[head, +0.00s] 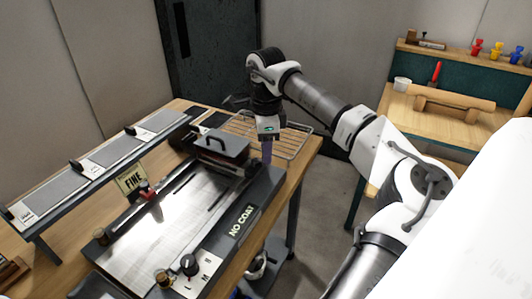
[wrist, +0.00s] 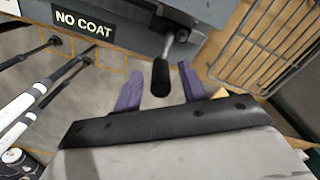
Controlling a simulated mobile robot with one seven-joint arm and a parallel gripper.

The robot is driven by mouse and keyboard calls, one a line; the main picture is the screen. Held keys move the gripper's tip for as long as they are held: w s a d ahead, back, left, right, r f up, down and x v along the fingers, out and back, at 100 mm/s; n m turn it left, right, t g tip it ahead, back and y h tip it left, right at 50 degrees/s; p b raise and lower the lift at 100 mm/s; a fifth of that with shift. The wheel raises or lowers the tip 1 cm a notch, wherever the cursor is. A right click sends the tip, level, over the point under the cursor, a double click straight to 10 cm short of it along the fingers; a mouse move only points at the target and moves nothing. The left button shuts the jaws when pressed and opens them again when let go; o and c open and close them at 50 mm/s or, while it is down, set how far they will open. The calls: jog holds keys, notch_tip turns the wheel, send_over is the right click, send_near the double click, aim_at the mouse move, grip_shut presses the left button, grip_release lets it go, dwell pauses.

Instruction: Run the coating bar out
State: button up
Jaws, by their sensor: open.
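The coating machine (head: 170,225) lies on the wooden bench, with a flat shiny bed and a black "NO COAT" label (head: 241,226) on its side. A dark carriage with a handle (head: 222,145) sits across the far end of the bed; I cannot make out a separate coating bar there. My gripper (head: 267,152) points down beside the machine's far right corner. In the wrist view its purple fingers (wrist: 160,88) are open. A black crank handle (wrist: 161,84) on a metal arm shows between them, with no clear contact. Its depth between the fingers is hard to judge.
A wire rack (head: 285,135) lies close behind my gripper. A sloped rail with grey panels (head: 95,170) and a "FINE" sign (head: 132,178) stand left. A second bench holds a wooden roller (head: 453,98) and a white cup (head: 402,84). Open floor separates the benches.

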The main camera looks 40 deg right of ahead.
jog(key=shift+f, duration=1.4)
jog(key=shift+c, duration=0.3)
grip_shut()
